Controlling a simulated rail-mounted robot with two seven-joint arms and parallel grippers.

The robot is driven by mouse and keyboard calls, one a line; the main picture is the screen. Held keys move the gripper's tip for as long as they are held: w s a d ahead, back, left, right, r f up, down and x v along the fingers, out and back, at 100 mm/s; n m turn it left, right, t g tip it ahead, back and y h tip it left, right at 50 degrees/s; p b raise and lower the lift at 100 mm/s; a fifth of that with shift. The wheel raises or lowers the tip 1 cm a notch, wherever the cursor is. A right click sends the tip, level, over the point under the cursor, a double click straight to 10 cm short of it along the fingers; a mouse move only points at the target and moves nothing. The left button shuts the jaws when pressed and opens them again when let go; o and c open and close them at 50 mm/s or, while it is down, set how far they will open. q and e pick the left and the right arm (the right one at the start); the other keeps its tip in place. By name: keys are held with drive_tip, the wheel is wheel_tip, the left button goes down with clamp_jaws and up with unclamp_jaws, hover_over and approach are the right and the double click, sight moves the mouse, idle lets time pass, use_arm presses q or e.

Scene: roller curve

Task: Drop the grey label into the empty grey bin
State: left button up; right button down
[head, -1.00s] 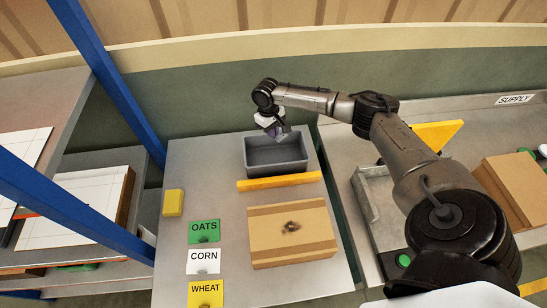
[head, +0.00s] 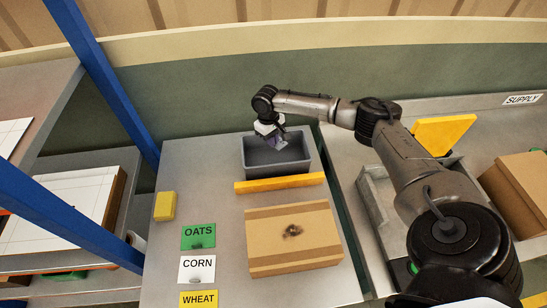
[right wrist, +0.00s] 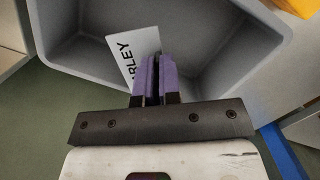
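The empty grey bin (head: 254,173) stands at the back of the middle table, open side up. My right gripper (head: 277,147) points down into its mouth from the back left. In the right wrist view the purple fingers (right wrist: 155,80) are close together over the bin's inside. The grey label (right wrist: 132,50), with dark letters ending in "RLEY", shows at the fingertips, partly hidden by them. It appears held by the fingers, inside the outline of the bin (right wrist: 225,40). My left gripper is not in view.
A yellow bar (head: 279,183) lies in front of the bin, and a cardboard box (head: 270,255) before that. Green OATS (head: 198,236), white CORN (head: 197,268) and yellow WHEAT (head: 198,298) labels lie at left, near a yellow block (head: 165,206). Blue posts (head: 100,75) stand at left.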

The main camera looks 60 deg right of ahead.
drive_tip(key=c, duration=1.2)
unclamp_jaws()
drive_tip(key=shift+c, duration=0.2)
wheel_tip(320, 180, up, 14)
drive_tip(key=w, duration=0.2)
drive_tip(key=shift+d+f, duration=0.2)
drive_tip(key=shift+d, duration=0.05)
